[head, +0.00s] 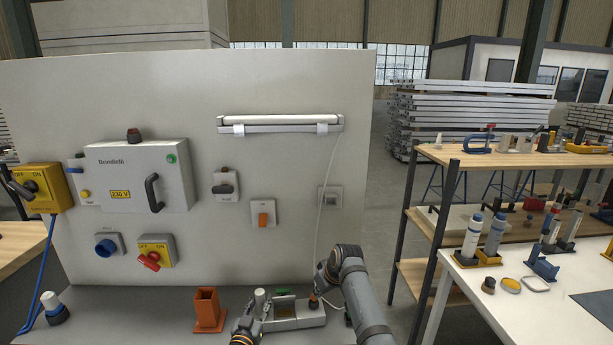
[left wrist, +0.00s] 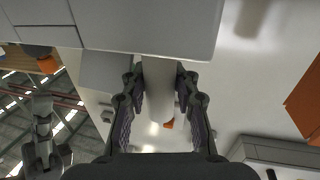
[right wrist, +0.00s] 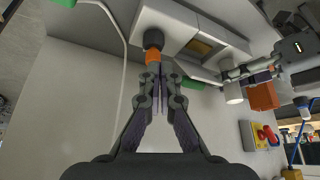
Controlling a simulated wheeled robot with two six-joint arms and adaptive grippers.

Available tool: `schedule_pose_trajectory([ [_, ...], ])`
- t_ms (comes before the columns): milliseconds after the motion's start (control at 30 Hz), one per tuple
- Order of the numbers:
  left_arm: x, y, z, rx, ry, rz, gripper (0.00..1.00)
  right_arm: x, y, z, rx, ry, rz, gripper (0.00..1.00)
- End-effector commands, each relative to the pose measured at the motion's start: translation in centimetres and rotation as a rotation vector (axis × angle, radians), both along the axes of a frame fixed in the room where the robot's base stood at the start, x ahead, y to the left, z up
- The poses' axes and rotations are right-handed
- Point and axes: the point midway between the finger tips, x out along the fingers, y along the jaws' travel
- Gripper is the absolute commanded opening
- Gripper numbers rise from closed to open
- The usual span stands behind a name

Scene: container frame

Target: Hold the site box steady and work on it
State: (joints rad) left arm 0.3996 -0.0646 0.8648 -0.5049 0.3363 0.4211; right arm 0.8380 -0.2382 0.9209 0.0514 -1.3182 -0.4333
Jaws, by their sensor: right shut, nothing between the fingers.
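The site box (head: 290,322) is a light grey, low box on the bench in front of the panel, with a brownish window (right wrist: 199,47) in its top. At its left end stands a pale round handle (left wrist: 160,85). My left gripper (left wrist: 160,78) has a finger on each side of this handle, and its tips appear to touch it.
An orange holder (head: 208,310) stands left of the box. A green piece (head: 283,291) lies behind it. A white cable (head: 320,210) hangs from the lamp (head: 280,122) close to my right arm. The panel (head: 80,80) with switches rises behind. A white table (head: 480,300) stands at right.

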Motion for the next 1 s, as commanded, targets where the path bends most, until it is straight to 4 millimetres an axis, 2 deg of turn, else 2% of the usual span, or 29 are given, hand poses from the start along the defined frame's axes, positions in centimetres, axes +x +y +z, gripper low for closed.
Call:
schedule_pose_trajectory([
  [33, 0.0, 0.0, 0.1, 0.0, -0.002, 0.0, 0.36, 0.0, 0.0, 0.0, 0.0, 0.0, 0.0, 0.0],
  [167, 0.0, 0.0, 0.1, 0.0, -0.001, 0.0, 0.54, 0.0, 0.0, 0.0, 0.0, 0.0, 0.0, 0.0],
  [200, 0.0, 0.0, 0.1, 0.0, -0.001, 0.0, 0.55, 0.0, 0.0, 0.0, 0.0, 0.0, 0.0, 0.0],
  [567, -0.4, 0.1, -0.1, 0.001, 0.0, -0.001, 0.55, 0.0, 0.0, 0.0, -0.001, 0.0, 0.0, 0.0],
  [767, -3.6, 0.7, -0.1, 0.002, 0.001, 0.001, 0.55, 0.0, 0.0, 0.0, 0.0, 0.0, 0.0, 0.0],
  [1000, -9.1, 1.7, -0.1, 0.002, 0.001, 0.0, 0.55, 0.0, 0.0, 0.0, 0.0, 0.0, 0.0, 0.0],
])
